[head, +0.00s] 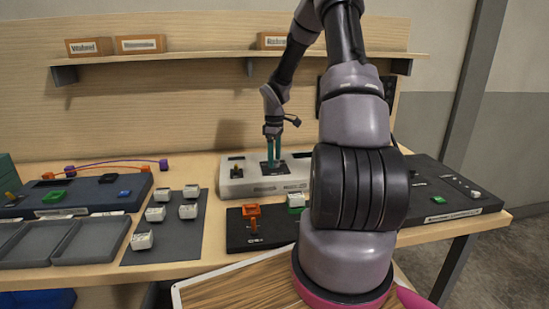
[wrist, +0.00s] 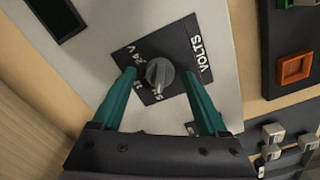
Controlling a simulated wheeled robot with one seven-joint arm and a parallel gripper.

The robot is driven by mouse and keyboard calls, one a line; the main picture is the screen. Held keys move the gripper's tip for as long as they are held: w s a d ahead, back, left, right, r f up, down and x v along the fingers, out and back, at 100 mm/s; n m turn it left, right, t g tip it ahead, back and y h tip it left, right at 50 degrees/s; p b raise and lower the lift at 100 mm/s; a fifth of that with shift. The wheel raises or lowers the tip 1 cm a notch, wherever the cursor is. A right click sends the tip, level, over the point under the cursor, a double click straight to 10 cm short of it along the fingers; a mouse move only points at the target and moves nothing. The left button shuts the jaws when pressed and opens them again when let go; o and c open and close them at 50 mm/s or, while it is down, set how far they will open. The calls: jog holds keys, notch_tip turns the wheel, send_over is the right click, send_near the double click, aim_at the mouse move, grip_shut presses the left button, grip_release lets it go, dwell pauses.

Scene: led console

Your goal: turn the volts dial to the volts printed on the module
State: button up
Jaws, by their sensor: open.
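The volts dial (wrist: 159,74) is a round grey knob on a black plate, beside a "VOLTS" label (wrist: 201,56). Small white numbers ring it; one looks like 24, and the others are hard to read. The knob's ridge runs roughly top to bottom in the wrist view, its exact setting unclear. My gripper (wrist: 160,78) is open, with one teal finger on each side of the knob; I cannot tell whether they touch it. In the head view my gripper (head: 271,160) points down over the pale console (head: 240,187) and hides the dial. No volts print on a module is legible.
Several pale modules (head: 156,214) stand on a dark mat (head: 165,240) at the left. A black panel with an orange square (head: 251,210) lies before the console. Grey trays (head: 87,242) are far left, and another black panel (head: 437,196) is right. A shelf with boxes (head: 140,44) hangs behind.

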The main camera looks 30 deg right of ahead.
grip_shut()
jog(key=shift+m, duration=0.3)
jog(key=m, duration=1.1)
dwell(0.4)
jog(key=shift+a, duration=0.1)
dwell(0.5)
grip_release()
